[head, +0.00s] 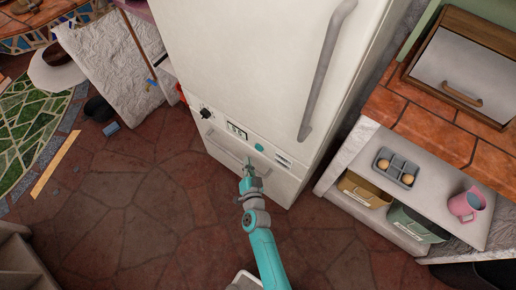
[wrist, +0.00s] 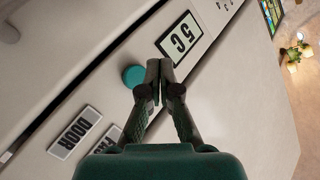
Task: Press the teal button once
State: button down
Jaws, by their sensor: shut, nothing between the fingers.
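The teal button (head: 259,147) is a small round knob on the lower front panel of a white fridge. It also shows in the wrist view (wrist: 134,76), just left of my fingertips. My gripper (head: 250,168) is shut and empty, in front of the panel and below the button in the head view. In the wrist view my gripper (wrist: 160,66) has its fingertips together beside the button, between it and the display (wrist: 180,40) reading "5 C". I cannot tell whether the fingertips touch the panel; no finger covers the button.
Labels (wrist: 74,132), one reading "DOOR", lie on the other side of the button. A black knob (head: 206,113) is left of the display. The fridge handle (head: 325,70) juts out above. A shelf (head: 440,190) with a pink mug (head: 466,205) stands at right.

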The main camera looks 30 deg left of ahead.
jog(key=shift+w+d, duration=0.15)
jog(key=shift+w, duration=1.45)
jog(key=shift+w, duration=0.1)
dwell(0.3)
jog(key=shift+w, duration=0.35)
jog(key=shift+w, duration=0.45)
dwell(0.7)
jog(key=shift+s, duration=0.9)
jog(key=shift+s, duration=0.1)
jog(key=s, duration=0.4)
jog(key=shift+s+a, duration=0.25)
jog(key=shift+s, duration=0.15)
